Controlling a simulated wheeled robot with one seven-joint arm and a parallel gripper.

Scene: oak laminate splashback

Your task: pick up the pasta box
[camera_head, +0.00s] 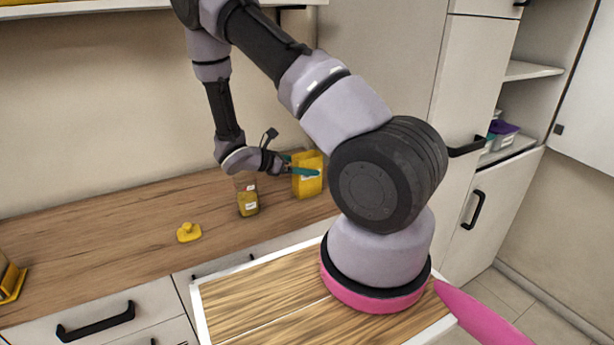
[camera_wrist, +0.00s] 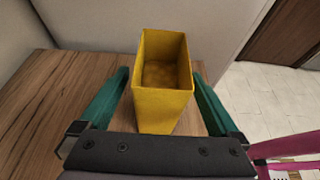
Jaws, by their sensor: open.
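The pasta box (camera_head: 309,181) is a yellow, open-topped box standing upright on the wooden counter, near its right end. In the wrist view the box (camera_wrist: 161,108) stands between the two green fingers, and its inside shows a yellowish fill. My gripper (camera_head: 303,170) is at the box in the head view, with a green finger across its near face. In the wrist view my gripper (camera_wrist: 160,95) is open, with one finger on each side of the box and a visible gap on both sides. The lower part of the box is partly hidden by the gripper body.
A jar with yellowish contents (camera_head: 248,204) stands left of the box on the counter (camera_head: 120,232). A small yellow object (camera_head: 188,232) lies farther left, and another yellow item (camera_head: 12,283) is at the far left edge. A tall cabinet (camera_head: 470,120) rises to the right.

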